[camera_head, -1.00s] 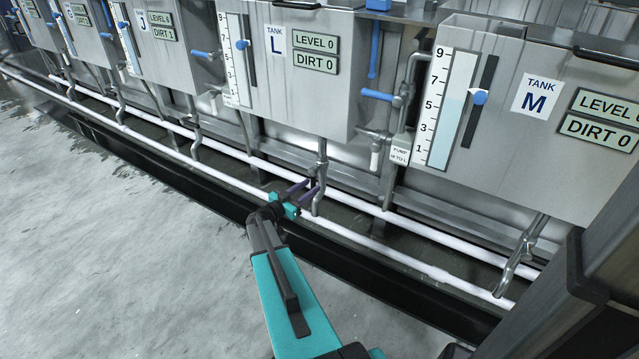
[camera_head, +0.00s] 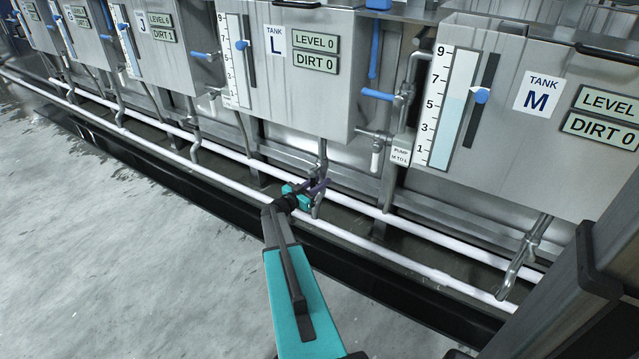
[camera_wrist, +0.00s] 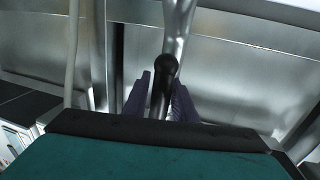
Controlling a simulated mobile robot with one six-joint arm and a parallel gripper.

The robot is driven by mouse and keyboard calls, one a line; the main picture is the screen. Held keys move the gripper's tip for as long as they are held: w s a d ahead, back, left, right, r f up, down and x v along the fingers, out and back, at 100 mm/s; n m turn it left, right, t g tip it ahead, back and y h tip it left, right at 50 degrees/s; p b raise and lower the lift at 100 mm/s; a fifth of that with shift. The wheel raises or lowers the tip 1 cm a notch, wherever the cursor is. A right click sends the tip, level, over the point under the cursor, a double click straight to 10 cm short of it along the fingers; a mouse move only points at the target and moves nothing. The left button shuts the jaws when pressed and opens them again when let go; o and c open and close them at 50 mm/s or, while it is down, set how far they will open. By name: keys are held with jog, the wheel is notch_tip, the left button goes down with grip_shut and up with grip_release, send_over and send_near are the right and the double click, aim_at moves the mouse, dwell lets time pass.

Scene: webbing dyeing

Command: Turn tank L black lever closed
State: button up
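The black lever (camera_wrist: 162,88) shows in the wrist view as a dark handle with a rounded end, in front of a metal pipe. My gripper (camera_wrist: 161,84) has its two purple fingers on either side of it, apart, with narrow gaps; firm contact does not show. In the head view my gripper (camera_head: 318,186) is at the drain pipe (camera_head: 322,158) under tank L (camera_head: 300,90), and the lever is not distinguishable there. Tank L's displays read LEVEL 0 and DIRT 0.
Two white pipes (camera_head: 412,232) run along the tanks' base, close to my gripper. Tank M (camera_head: 500,150) stands at right, with its own drain pipe (camera_head: 522,258). A pump valve with a blue handle (camera_head: 378,94) sits between the tanks. Open concrete floor (camera_head: 120,250) lies at left.

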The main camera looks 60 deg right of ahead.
grip_shut()
